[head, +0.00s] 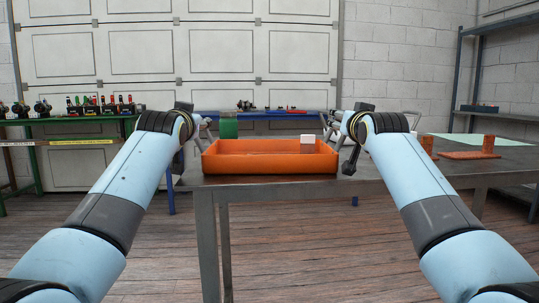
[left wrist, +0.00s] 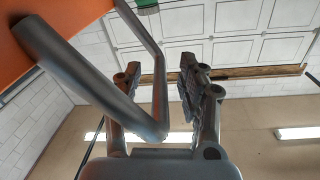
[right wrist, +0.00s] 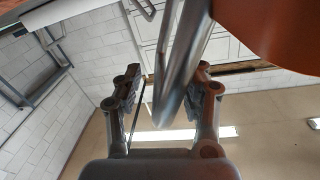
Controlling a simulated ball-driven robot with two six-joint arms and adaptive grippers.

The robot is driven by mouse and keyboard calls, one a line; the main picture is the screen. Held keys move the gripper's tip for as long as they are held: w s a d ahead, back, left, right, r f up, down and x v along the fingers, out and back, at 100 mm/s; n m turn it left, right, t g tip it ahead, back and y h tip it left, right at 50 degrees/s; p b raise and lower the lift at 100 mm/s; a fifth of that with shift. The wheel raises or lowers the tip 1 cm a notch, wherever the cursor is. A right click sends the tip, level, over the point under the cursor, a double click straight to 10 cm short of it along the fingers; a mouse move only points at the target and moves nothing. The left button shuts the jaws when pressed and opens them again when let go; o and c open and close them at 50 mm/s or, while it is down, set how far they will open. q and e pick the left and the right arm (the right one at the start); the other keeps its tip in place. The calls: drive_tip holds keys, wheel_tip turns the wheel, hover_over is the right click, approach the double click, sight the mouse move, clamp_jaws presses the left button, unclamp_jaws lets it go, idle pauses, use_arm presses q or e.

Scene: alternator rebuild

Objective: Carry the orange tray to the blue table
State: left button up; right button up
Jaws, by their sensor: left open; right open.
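The orange tray (head: 270,163) sits on the grey metal table, with a white block (head: 307,140) in it. A green block (head: 228,128) shows at its back left; I cannot tell if it is inside. A grey bar handle rises at each end of the tray. My left gripper (left wrist: 162,82) is open, with the left handle (left wrist: 90,75) crossing between or in front of its fingers. My right gripper (right wrist: 165,82) is open, with the right handle (right wrist: 180,75) passing between or before its fingers. Neither grips firmly. The blue table (head: 262,113) stands behind, mostly hidden.
The grey table (head: 300,185) extends right, carrying orange parts (head: 470,155) and a pale green mat (head: 495,141). Small items lie on the blue table. A green bench (head: 70,128) with several machine parts stands left. A shelf rack (head: 470,75) is at right. Wooden floor is open at left.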

use_arm(q)
clamp_jaws()
use_arm(e)
clamp_jaws()
